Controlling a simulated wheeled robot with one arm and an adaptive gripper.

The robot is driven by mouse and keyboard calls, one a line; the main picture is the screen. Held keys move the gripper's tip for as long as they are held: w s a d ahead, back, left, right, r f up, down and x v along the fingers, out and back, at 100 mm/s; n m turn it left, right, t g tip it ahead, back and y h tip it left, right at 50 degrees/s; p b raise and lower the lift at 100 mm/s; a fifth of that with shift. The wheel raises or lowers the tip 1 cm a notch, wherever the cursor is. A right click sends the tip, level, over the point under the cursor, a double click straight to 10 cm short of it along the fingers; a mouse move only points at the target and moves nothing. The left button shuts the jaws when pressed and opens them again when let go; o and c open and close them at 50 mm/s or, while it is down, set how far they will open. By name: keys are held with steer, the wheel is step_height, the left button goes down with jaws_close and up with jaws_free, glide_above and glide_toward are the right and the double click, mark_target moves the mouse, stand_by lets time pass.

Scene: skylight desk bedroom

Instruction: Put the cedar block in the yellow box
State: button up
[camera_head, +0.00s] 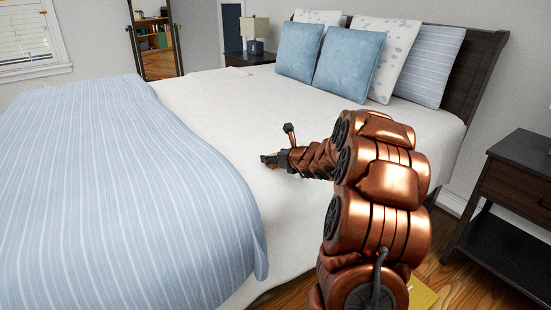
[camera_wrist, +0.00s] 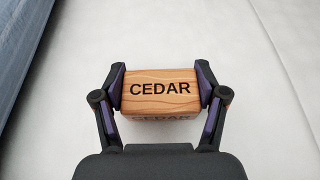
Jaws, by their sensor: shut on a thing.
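The cedar block (camera_wrist: 160,92) is a light wooden block with "CEDAR" in dark letters on its faces. In the wrist view my gripper (camera_wrist: 160,90) is shut on it, with one finger pressed to each end. In the head view my gripper (camera_head: 268,159) is over the white bedding, and only a small tan bit of the block shows there. I cannot tell whether the block touches the bedding. A yellow thing (camera_head: 422,294) shows on the floor at the lower right, mostly hidden behind my arm; it may be the yellow box.
The bed (camera_head: 205,95) has a blue striped blanket (camera_head: 110,190) on the left and several pillows (camera_head: 349,62) at the back. A dark nightstand (camera_head: 520,190) stands at the right. A lamp (camera_head: 255,32) stands behind the bed. Wooden floor (camera_head: 470,280) shows at the lower right.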

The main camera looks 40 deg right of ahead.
steer(key=shift+f, duration=0.1)
steer(key=o, duration=1)
steer(key=shift+o, duration=0.2)
